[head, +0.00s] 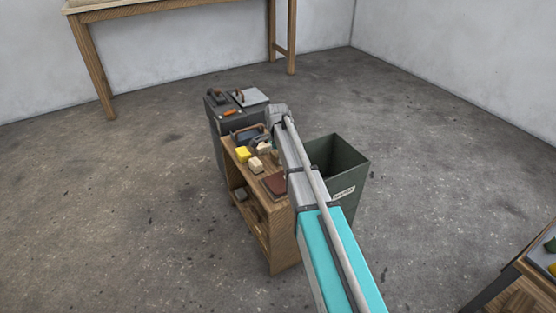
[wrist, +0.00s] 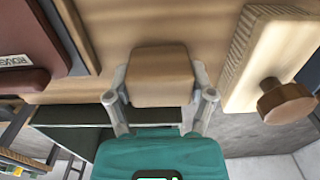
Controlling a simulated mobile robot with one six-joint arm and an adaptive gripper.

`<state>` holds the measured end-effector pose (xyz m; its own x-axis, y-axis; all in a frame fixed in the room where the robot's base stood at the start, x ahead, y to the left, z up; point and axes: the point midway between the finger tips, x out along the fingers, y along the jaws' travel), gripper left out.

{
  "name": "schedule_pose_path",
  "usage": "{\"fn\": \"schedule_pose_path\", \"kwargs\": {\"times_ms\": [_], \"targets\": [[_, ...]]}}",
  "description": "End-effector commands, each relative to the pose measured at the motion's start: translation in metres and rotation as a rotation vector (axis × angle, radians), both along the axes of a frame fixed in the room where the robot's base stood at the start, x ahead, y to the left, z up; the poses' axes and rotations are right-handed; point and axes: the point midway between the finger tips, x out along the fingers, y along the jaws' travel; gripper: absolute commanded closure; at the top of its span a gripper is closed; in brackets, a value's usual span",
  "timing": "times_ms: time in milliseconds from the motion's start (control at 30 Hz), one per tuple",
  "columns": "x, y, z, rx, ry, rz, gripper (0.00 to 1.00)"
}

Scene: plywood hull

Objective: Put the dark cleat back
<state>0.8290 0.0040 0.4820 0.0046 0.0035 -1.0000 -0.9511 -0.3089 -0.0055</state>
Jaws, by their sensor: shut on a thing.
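In the wrist view my gripper (wrist: 160,98) has its two grey fingers closed on the sides of a brown wooden block (wrist: 158,74), which looks like the dark cleat. The block is over or on the light wooden shelf top (wrist: 112,18); I cannot tell whether it touches. In the head view my arm reaches to the small wooden shelf unit (head: 284,240), and the arm hides the gripper and most of what it holds.
A dark red case (wrist: 30,50) lies left of the block, and a pale wooden block with a brown knob (wrist: 285,100) lies right. A yellow block (head: 243,154) and pale blocks (head: 256,165) share the shelf top. A dark green bin (head: 350,170) stands beside it.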

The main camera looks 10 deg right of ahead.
Motion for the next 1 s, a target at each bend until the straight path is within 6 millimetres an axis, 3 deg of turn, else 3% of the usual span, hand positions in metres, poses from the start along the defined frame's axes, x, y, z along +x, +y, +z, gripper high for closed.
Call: {"fn": "schedule_pose_path", "kwargs": {"times_ms": [467, 500, 633, 1000], "targets": [[0.0000, -0.0002, -0.0043, 0.000, 0.000, 0.000, 0.68], [0.0000, -0.0002, -0.0032, 0.000, 0.000, 0.000, 0.24], [0.0000, -0.0002, -0.0029, 0.000, 0.000, 0.000, 0.00], [0.0001, -0.0002, -0.0029, 0.000, 0.000, 0.000, 0.00]]}}
